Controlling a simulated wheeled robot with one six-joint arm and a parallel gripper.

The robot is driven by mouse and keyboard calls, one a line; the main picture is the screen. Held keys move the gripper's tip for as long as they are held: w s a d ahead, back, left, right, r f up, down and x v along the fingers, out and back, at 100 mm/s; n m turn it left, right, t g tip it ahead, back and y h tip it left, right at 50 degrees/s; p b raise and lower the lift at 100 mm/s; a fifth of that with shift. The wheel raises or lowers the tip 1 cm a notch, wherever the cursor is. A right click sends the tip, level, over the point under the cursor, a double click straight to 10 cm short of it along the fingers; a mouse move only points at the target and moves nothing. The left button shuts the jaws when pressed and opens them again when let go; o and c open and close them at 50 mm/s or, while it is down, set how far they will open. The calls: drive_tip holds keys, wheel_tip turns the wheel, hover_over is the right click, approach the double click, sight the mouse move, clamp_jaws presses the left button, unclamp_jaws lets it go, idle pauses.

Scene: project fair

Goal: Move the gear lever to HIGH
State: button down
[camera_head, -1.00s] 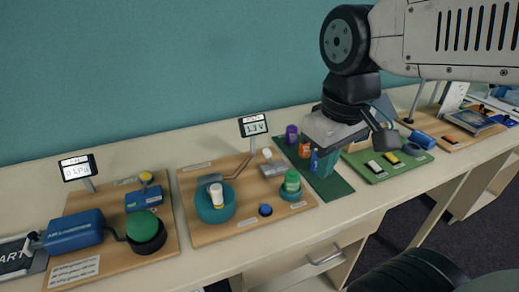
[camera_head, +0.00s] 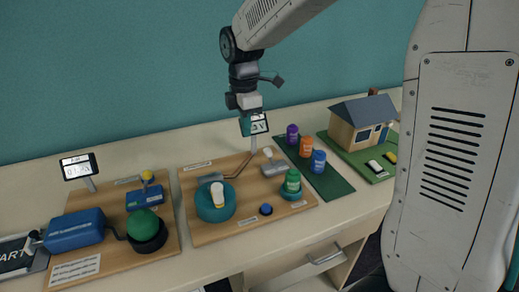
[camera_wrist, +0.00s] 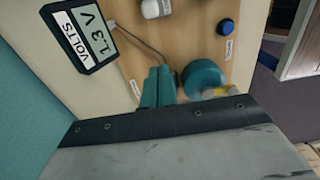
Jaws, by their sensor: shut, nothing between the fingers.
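My gripper (camera_head: 245,126) is shut and empty, its teal fingers pointing down in front of the volt display, above the back of the middle wooden board (camera_head: 222,232). In the wrist view its closed fingertips (camera_wrist: 158,82) are over that board. A small grey block (camera_head: 275,170) with a short white-knobbed lever (camera_head: 268,152) stands at the board's back right, right of my gripper. The white knob (camera_wrist: 152,8) shows at the top of the wrist view. I cannot tell whether this is the gear lever, and no HIGH label is readable.
The volt display (camera_head: 259,123), reading 1.3 V in the wrist view, stands behind the board. Left is a pump board (camera_head: 75,268); right, a dark green mat (camera_head: 330,185) with cans.

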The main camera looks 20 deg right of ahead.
sight(270, 158)
drive_tip(key=shift+f, duration=0.1)
wheel_tip(270, 158, down, 10)
drive_tip(key=shift+d+f, duration=0.1)
drive_tip(key=shift+f, duration=0.05)
drive_tip(key=d, duration=0.1)
drive_tip(key=d+r, duration=0.1)
drive_tip(key=shift+d+r, duration=0.25)
drive_tip(key=shift+d, duration=0.05)
drive_tip(key=shift+d+r, duration=0.2)
drive_tip(key=shift+d, duration=0.35)
